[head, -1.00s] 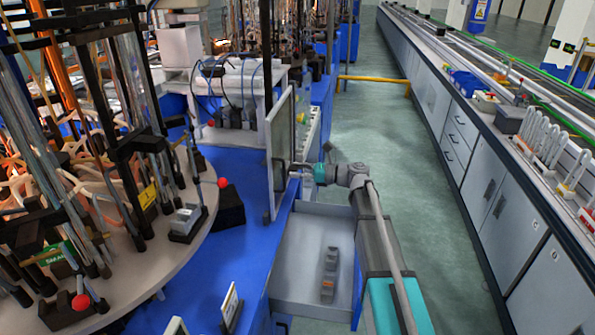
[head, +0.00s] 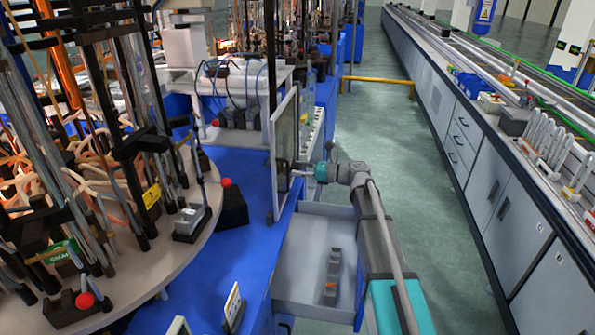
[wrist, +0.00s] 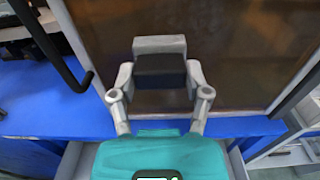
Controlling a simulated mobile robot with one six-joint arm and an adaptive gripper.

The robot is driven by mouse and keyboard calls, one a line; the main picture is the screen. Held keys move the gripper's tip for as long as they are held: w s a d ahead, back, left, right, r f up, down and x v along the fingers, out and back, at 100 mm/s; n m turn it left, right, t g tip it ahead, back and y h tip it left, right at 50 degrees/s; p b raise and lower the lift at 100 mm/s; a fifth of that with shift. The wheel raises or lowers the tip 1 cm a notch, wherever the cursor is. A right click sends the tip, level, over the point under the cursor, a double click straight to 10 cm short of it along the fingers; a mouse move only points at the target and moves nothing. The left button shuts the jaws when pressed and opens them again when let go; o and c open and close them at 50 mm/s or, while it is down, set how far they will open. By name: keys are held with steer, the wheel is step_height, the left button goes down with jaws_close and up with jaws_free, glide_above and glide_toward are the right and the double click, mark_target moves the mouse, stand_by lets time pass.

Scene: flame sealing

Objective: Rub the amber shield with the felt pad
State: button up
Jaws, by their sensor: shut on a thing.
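The amber shield (head: 285,148) is an upright brown see-through panel in a pale grey frame, at the edge of the blue table. It fills much of the wrist view (wrist: 240,60). My gripper (head: 299,171) is at the right-hand face of the shield in the head view. In the wrist view my gripper (wrist: 160,78) is shut on the felt pad (wrist: 160,70), a dark block with a grey back. The pad lies in front of the shield's lower middle. I cannot tell whether it touches the panel. The pad is too small to make out in the head view.
An open grey drawer (head: 300,255) with small grey parts in it lies below my arm. A round table (head: 150,265) with dark posts and tubes stands left. A long cabinet counter (head: 490,190) runs along the right. The green floor (head: 425,190) between is clear.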

steer(key=shift+w+d, duration=0.2)
steer(key=shift+w, duration=0.5)
steer(key=shift+w+d, duration=0.15)
steer(key=shift+w, duration=0.55)
steer(key=shift+w+d, duration=0.15)
steer(key=shift+w, duration=0.85)
steer(key=shift+w+d, duration=0.1)
steer(key=shift+w, duration=0.9)
steer(key=shift+r, duration=0.15)
steer(key=shift+r+p, duration=0.65)
steer(key=shift+p, duration=0.1)
steer(key=shift+s, duration=0.1)
steer(key=shift+s+a, duration=0.2)
steer(key=shift+s, duration=0.8)
steer(key=shift+s+a, duration=0.2)
steer(key=shift+s, duration=0.75)
